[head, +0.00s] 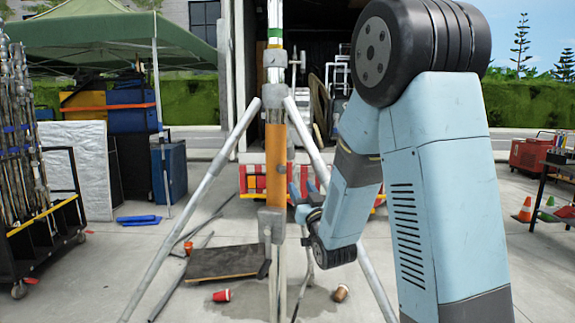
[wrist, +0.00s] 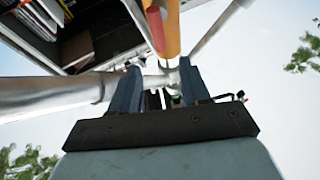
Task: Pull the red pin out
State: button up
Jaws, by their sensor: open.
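A metal stand with splayed legs and an orange tube section (head: 276,165) stands upright in front of me. The orange tube also shows at the top of the wrist view (wrist: 173,20). A short red piece (wrist: 155,29), which looks like the red pin, lies close against the orange tube there. I cannot pick the pin out clearly in the head view. My gripper (head: 302,202) is just right of the stand, below the middle of the orange section. In the wrist view my gripper (wrist: 160,72) has its fingers apart, with the red piece beyond the fingertips and nothing clearly held.
Slanted silver legs (head: 190,235) spread on both sides of the stand. A rack of poles (head: 20,150) is at left. A truck stands behind.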

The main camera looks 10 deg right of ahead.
aim_at(290, 169)
jog(key=x, duration=1.3)
jog(key=shift+w, duration=0.25)
jog(key=shift+c, duration=0.3)
grip_shut()
